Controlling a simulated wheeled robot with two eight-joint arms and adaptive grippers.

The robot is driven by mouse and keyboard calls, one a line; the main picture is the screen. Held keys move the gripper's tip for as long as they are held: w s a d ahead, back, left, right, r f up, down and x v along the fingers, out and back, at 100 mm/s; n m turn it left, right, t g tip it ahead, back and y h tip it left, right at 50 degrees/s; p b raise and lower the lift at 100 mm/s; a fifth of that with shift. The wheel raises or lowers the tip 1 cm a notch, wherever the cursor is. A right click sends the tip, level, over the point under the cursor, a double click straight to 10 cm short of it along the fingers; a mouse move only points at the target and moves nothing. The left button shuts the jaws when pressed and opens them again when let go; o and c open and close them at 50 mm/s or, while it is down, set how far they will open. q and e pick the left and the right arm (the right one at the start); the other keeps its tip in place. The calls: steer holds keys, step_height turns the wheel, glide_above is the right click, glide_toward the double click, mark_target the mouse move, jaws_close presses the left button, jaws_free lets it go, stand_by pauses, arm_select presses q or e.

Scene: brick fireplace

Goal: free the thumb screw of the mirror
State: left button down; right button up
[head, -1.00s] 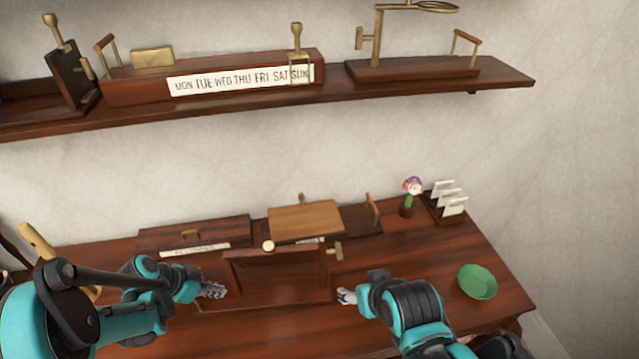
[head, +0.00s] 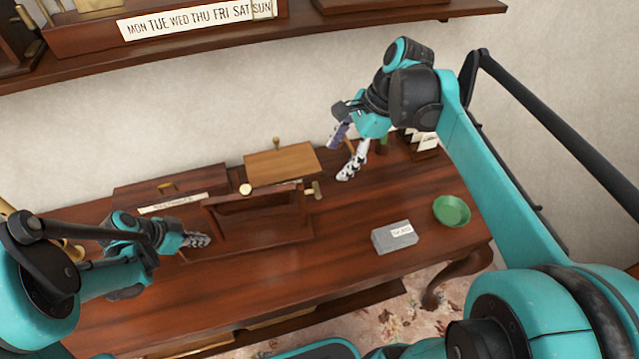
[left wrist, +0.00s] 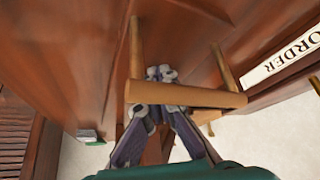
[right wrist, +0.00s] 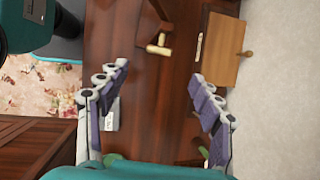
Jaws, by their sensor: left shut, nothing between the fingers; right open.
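The mirror (head: 258,232) is a dark wooden frame on a flat base on the desk. A brass thumb screw (head: 314,190) sticks out at the frame's upper right; it also shows in the right wrist view (right wrist: 158,48). My left gripper (head: 197,240) is shut and empty at the base's left end. In the left wrist view its fingers (left wrist: 160,74) overlap a wooden bar handle (left wrist: 225,98) on brass posts; contact is unclear. My right gripper (head: 343,158) is open and empty, above the desk behind and right of the thumb screw. The mirror's face is not clearly visible.
A grey box (head: 394,238) and green bowl (head: 452,211) are front right. A shelf (head: 330,32) hangs above.

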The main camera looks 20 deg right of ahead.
mark_target(316, 190)
steer(key=x, duration=1.1)
steer(key=shift+a+f, duration=0.1)
steer(key=shift+f, duration=0.2)
steer(key=c, duration=1.2)
